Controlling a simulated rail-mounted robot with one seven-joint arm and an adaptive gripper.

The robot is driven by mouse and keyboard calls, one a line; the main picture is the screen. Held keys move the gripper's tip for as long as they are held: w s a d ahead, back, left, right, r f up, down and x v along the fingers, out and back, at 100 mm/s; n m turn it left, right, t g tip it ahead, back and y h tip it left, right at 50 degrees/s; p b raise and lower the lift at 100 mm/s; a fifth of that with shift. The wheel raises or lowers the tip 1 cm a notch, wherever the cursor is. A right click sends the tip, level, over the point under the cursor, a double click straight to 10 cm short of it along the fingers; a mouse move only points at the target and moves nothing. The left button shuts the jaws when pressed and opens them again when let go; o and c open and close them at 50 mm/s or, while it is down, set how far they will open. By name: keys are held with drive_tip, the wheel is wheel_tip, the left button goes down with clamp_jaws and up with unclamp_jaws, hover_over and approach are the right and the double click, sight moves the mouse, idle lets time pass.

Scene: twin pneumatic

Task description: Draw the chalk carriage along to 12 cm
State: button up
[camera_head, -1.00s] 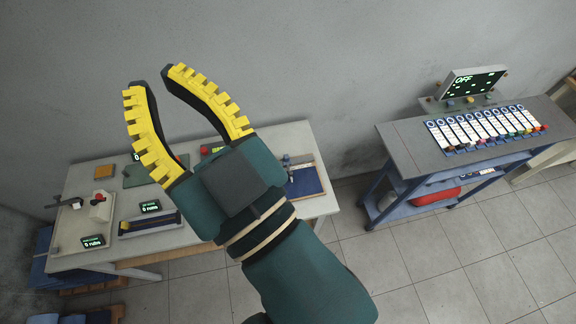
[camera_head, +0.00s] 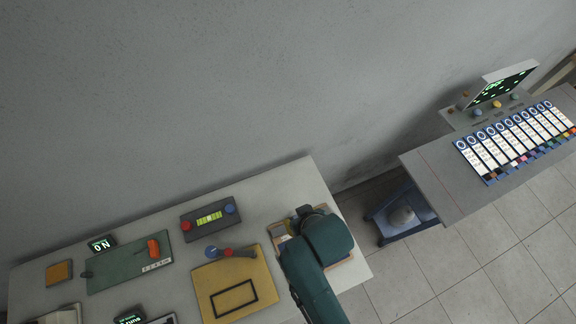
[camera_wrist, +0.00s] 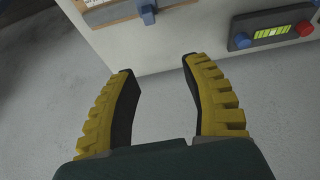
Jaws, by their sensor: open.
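In the wrist view a small blue block (camera_wrist: 148,14) sits at the front edge of a wood-framed board (camera_wrist: 118,16); it may be the chalk carriage, but the picture cuts it off at the top. No centimetre marks can be read. My gripper (camera_wrist: 155,66) is open and empty, its yellow-padded fingers apart, with pale tabletop beyond the tips. The blue block lies beyond the fingertips, apart from them. In the head view my arm covers much of the wood-framed board (camera_head: 345,262) at the table's right end, and the fingers are hidden.
A box with a blue and a red knob and a green display (camera_head: 209,218) stands left of my arm. A yellow board (camera_head: 205,285) lies in front of it, and a green board (camera_head: 125,272) further left. A second bench (camera_head: 430,185) stands right, across a floor gap.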

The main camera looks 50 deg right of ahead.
drive_tip(key=s+x, duration=0.1)
drive_tip(key=x, duration=0.4)
drive_tip(key=s+b+x, duration=0.1)
drive_tip(key=x, duration=0.5)
drive_tip(key=s+f+x, duration=0.1)
drive_tip(key=x, duration=0.4)
drive_tip(key=shift+w+f, duration=0.1)
drive_tip(key=shift+f, duration=0.4)
clamp_jaws()
